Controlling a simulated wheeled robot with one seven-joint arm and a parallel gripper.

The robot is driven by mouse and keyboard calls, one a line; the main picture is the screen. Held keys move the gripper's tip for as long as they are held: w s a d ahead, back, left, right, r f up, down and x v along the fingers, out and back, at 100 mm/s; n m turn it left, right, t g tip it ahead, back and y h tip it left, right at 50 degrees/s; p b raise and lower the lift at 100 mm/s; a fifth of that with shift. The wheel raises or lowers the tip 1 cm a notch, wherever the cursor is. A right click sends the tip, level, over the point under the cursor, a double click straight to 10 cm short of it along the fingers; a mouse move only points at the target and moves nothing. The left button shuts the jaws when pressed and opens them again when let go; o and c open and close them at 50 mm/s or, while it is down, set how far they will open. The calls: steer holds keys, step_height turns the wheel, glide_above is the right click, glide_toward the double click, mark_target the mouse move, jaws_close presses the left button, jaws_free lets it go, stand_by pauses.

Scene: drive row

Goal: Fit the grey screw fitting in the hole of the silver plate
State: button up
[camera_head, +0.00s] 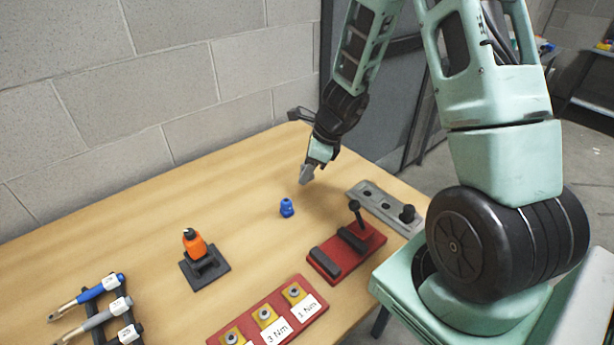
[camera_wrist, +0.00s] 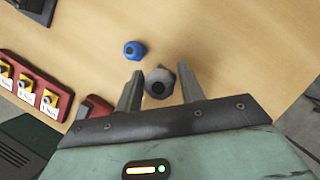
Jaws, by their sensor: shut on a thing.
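My gripper (camera_head: 307,174) is shut on the grey screw fitting, held above the table near its back edge. In the wrist view the grey screw fitting (camera_wrist: 159,83) sits between the two fingers of my gripper (camera_wrist: 158,92), its dark round opening facing the camera. The silver plate (camera_head: 377,201) lies on the right side of the table, to the right of my gripper and below it in the head view. It has dark round holes in a row, and a black knob-like part (camera_head: 407,214) stands at its near end. The fitting is apart from the plate.
A blue fitting (camera_head: 287,207) stands on the bare wooden table (camera_head: 150,215). A red base with a black lever (camera_head: 345,252) is close to the plate. A red torque block (camera_head: 268,313), an orange tool on a black stand (camera_head: 195,244) and a tool rack (camera_head: 104,307) stand nearer the front.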

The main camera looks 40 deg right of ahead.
steer(key=s+d+p, duration=0.1)
steer(key=s+d, duration=0.2)
steer(key=d, duration=0.5)
steer(key=p, duration=0.1)
glide_above(361, 193)
steer(key=d, duration=0.2)
steer(key=f, duration=0.1)
steer(key=shift+s+f, duration=0.3)
steer(key=shift+s, duration=0.05)
step_height(361, 193, down, 6)
steer(key=b, duration=0.5)
steer(key=shift+r, duration=0.2)
steer(key=shift+f, duration=0.1)
steer(key=o, duration=1)
steer(key=shift+o, duration=0.2)
steer(key=v, duration=1.7)
steer(key=shift+r, duration=0.2)
